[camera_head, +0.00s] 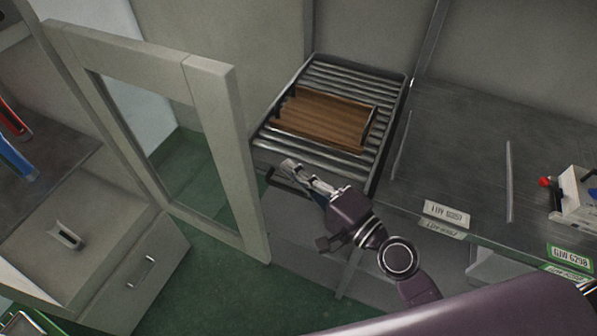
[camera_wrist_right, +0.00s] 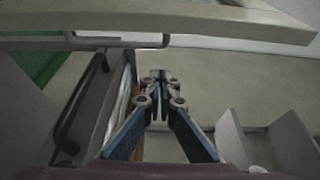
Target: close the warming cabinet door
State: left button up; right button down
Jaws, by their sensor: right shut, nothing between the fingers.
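A pale framed door (camera_head: 222,130) with a see-through pane stands open at the left of the head view. It appears to be the warming cabinet door. My right gripper (camera_head: 290,170) is to the right of the door's free-standing frame and apart from it in the picture. It is near the front edge of a metal rack (camera_head: 318,74). In the wrist view my right gripper (camera_wrist_right: 158,80) has its blue-sided fingers together and empty. My left gripper is not in view.
A brown slatted piece (camera_head: 325,118) lies on the rack. A dark handle (camera_wrist_right: 80,105) is left of the fingers in the wrist view. A grey worktop (camera_head: 460,130) is at the right. A drawer unit (camera_head: 150,265) stands at lower left. Green floor (camera_head: 205,290) shows between.

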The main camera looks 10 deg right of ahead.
jog(key=p+x, duration=0.1)
jog(key=x, duration=0.4)
jog(key=shift+w+a+r, duration=0.1)
jog(key=shift+w+a, duration=0.1)
jog(key=shift+w, duration=0.1)
jog(key=s+a+p, duration=0.1)
jog(key=s+a, duration=0.1)
jog(key=s, duration=0.1)
jog(key=shift+a, duration=0.3)
jog(key=shift+s, duration=0.1)
